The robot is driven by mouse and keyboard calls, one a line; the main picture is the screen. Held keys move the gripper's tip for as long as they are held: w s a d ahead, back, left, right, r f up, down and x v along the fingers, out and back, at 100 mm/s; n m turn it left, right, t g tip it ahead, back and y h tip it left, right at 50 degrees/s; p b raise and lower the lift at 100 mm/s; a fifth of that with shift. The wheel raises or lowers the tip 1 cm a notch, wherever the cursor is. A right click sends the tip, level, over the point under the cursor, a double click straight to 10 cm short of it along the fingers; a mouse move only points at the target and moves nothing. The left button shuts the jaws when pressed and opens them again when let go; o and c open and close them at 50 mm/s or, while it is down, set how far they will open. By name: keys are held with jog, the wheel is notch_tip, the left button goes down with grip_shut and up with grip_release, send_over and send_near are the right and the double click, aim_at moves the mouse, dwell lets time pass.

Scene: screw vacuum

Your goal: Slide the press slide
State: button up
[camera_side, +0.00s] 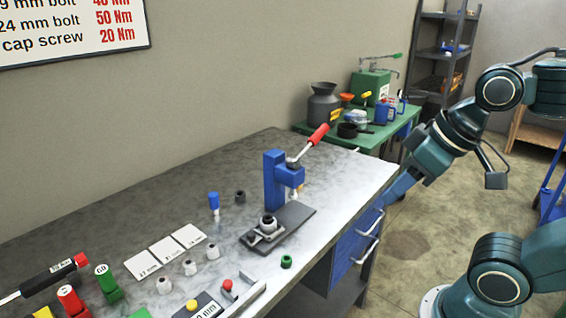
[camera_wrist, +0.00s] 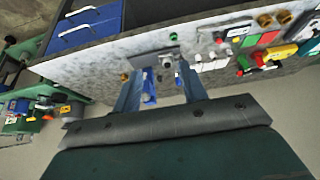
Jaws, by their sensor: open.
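The blue press (camera_side: 273,182) stands upright near the right end of the workbench, with its red-gripped lever (camera_side: 318,134) pointing up and right. Its dark base plate (camera_side: 293,219) lies on the bench. The press slide (camera_side: 256,238) is at the front left of that plate, out from under the press head, with a grey metal part (camera_side: 268,223) on it. My gripper (camera_side: 393,196) is right of the press, off the bench edge and apart from it. In the wrist view my gripper (camera_wrist: 158,76) is open and empty, with the blue press (camera_wrist: 149,88) seen between its fingers.
A small green ring (camera_side: 286,261) lies in front of the press. White cards (camera_side: 166,250), grey sockets (camera_side: 190,268) and a blue-topped tool (camera_side: 213,202) are to its left. A green side table (camera_side: 303,127) with cans stands behind. The bench between press and right edge is clear.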

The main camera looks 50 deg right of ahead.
jog(key=shift+w, duration=0.1)
jog(key=m+g, duration=0.4)
jog(key=g, duration=0.2)
send_over(252, 234)
notch_tip(252, 234, down, 10)
jog(key=r, duration=0.1)
jog(key=shift+w+f, duration=0.15)
jog(key=shift+f, duration=0.1)
jog(key=shift+f, duration=0.2)
notch_tip(252, 234, down, 13)
jog(key=shift+f, duration=0.2)
grip_shut()
